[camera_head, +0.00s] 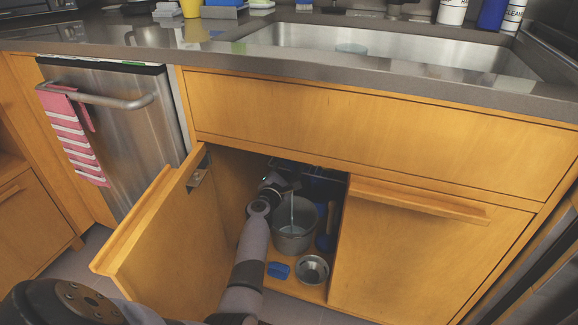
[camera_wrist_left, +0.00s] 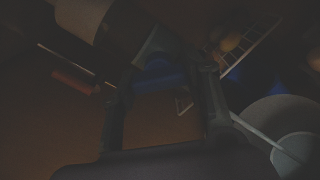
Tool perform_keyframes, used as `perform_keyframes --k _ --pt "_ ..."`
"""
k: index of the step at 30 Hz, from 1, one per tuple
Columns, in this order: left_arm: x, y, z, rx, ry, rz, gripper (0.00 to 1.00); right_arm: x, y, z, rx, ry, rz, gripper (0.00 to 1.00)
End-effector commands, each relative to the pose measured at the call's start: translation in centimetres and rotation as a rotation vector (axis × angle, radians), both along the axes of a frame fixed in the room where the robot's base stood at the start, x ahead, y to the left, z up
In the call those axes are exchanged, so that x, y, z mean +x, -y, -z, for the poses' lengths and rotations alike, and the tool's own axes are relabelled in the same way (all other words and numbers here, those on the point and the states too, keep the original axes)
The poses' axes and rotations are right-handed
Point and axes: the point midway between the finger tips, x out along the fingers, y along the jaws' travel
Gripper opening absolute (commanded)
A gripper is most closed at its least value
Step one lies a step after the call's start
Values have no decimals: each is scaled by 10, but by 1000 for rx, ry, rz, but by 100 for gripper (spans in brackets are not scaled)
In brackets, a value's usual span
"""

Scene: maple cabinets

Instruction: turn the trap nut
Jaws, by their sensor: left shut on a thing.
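My left gripper (camera_head: 280,182) reaches into the open sink cabinet, in the shadow under the sink. The left wrist view is very dark. There my left gripper (camera_wrist_left: 165,85) has its two fingers on either side of a dark blue piece, which looks like the trap nut (camera_wrist_left: 160,72). The gripper is shut on it. A pale, pipe-like shape (camera_wrist_left: 85,15) is at the upper left of the wrist view. In the head view the nut is hidden by my arm and the shadow. My right gripper is not in view.
A grey bucket (camera_head: 293,241) stands beside my left arm in the cabinet. A blue sponge (camera_head: 278,270) and a metal bowl (camera_head: 312,268) lie at the front. The open door (camera_head: 160,240) is left of my arm; the closed door (camera_head: 415,250) bounds the right.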

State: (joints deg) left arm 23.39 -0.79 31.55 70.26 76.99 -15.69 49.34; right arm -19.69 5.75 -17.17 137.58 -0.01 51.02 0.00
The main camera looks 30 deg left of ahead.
Motion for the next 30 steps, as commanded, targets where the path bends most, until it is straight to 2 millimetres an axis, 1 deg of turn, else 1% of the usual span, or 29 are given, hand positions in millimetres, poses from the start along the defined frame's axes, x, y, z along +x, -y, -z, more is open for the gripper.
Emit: perform_keyframes --k 4,5,13,14,23,26,30 --pt "-1 -1 1 0 -2 -2 15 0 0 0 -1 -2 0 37" --pt "-1 -1 1 0 -2 -2 44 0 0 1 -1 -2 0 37" --pt "0 -1 1 2 -2 -1 62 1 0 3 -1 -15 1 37" --pt "0 -1 1 2 -1 -1 63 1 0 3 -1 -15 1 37" --pt "-1 0 0 2 -1 -1 63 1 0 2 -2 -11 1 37" --pt "-7 2 1 4 -2 0 63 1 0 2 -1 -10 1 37" --pt "-26 6 2 4 -3 -1 63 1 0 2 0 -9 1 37"
